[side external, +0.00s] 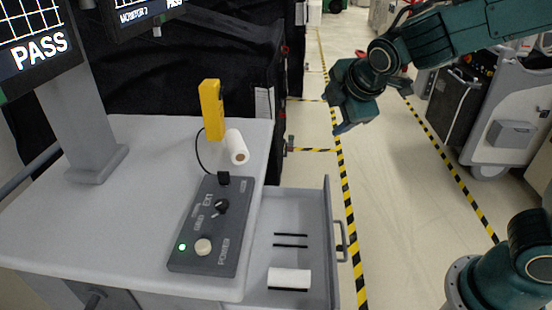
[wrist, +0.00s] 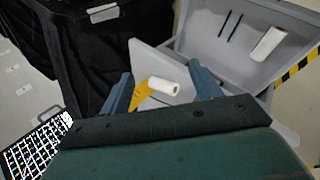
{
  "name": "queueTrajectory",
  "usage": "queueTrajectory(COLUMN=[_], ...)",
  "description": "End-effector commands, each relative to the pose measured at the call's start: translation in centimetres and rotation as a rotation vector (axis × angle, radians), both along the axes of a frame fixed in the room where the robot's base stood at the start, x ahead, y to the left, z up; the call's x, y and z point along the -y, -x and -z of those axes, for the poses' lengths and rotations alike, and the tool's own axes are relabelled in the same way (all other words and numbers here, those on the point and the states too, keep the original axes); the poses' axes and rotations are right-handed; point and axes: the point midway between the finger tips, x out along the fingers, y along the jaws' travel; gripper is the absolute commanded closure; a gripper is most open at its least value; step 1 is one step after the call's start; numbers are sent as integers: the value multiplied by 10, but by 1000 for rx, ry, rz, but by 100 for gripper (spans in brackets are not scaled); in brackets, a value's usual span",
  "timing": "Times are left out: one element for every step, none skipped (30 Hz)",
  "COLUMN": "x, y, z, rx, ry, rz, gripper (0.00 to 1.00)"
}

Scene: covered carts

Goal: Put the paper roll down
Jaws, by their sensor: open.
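A white paper roll (side external: 236,146) lies on its side on the grey cart top (side external: 130,215), beside a yellow upright device (side external: 211,110). A second white roll (side external: 289,277) lies in the open drawer (side external: 330,240), against a black strip. My gripper (side external: 337,113) is open and empty, up in the air to the right of the cart. In the wrist view my gripper (wrist: 160,71) has its fingers spread, and the cart-top roll (wrist: 164,86) shows between them, well beyond. The drawer roll (wrist: 268,44) shows there at the upper right.
A dark control box (side external: 211,225) with a knob and lit green light sits on the cart top, a cable running to the yellow device. Two black strips (side external: 290,240) lie in the drawer. A monitor (side external: 40,45) stands at the left. The floor right of the drawer is open.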

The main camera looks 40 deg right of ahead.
Motion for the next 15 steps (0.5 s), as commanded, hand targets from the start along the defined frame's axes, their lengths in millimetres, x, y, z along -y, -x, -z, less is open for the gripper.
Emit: queueTrajectory(x=[7, 9, 12, 15, 16, 19, 21, 22, 24, 25, 26, 27, 28, 29, 29], y=[12, 19, 28, 35, 43, 52, 60, 67, 77, 85, 92, 103, 110, 118, 128], z=[-6, -8, -10, -12, -14, -16, -17, -18, -20, -21, -22, -23, -23, -24, -24], rx=[9, 11, 14, 14, 16, 17, 17, 19, 20, 20, 21, 21, 21, 21, 19], ry=[-60, -97, -147, -182, -217, -263, -297, -330, -374, -406, -438, -478, -509, -539, -576], rz=[54, 86, 128, 162, 192, 236, 267, 300, 343, 373, 406, 447, 479, 511, 551], gripper=[37, 37, 37, 37, 37, 37, 37, 37, 37, 37, 37, 37, 37, 37, 37])
